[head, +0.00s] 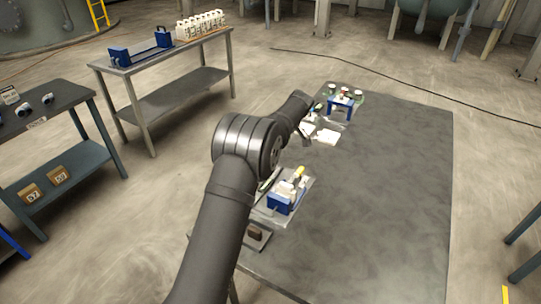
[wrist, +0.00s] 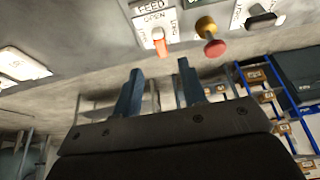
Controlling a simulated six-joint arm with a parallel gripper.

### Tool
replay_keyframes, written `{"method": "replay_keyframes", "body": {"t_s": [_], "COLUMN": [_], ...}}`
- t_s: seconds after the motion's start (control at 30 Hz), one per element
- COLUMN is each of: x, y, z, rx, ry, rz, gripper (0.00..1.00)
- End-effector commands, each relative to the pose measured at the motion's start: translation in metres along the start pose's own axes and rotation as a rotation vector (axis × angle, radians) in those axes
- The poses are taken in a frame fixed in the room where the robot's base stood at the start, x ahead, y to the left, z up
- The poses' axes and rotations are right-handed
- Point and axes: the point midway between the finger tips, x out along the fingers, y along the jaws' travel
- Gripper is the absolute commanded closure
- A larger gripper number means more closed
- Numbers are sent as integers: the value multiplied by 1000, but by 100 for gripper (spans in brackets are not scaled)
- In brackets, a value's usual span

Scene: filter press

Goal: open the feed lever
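The feed plate (wrist: 152,18), marked FEED and OPEN, shows at the top of the wrist view. Its lever has an orange-red handle (wrist: 159,42) that points down in the picture. My gripper (wrist: 161,68) has its two blue fingers apart with nothing between them. The lever appears just beyond the fingertips, roughly in line with the gap; no contact shows. The exact distance cannot be told. In the head view my arm hides the gripper, and the feed lever cannot be made out.
A red knob on a yellow base (wrist: 208,34) sits right of the feed lever, with a dark lever (wrist: 260,17) farther right. A blue device (head: 281,202) and a blue stand (head: 341,106) are on the grey table (head: 390,190), whose right side is clear.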

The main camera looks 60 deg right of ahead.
Motion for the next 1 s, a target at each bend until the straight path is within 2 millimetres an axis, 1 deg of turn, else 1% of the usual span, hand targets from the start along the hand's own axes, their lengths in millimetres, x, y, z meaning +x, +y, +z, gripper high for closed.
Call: {"method": "replay_keyframes", "body": {"t_s": [0.03, 0.2, 0.3, 0.4, 0.5, 0.6, 0.9, 1.0], "x": [-14, -54, -72, -84, -92, -96, -96, -92], "y": [0, 0, 0, 0, 0, 0, 0, 0], "z": [0, 0, 0, 0, 0, 0, 0, 0], "rx": [0, 1, 0, 0, 0, 0, 0, 0], "ry": [0, 0, 0, 0, 0, 0, 0, 0], "rz": [3, 2, 1, -1, 0, -1, -1, -2], "gripper": [62, 62, 62, 62, 62, 62, 62, 62]}}
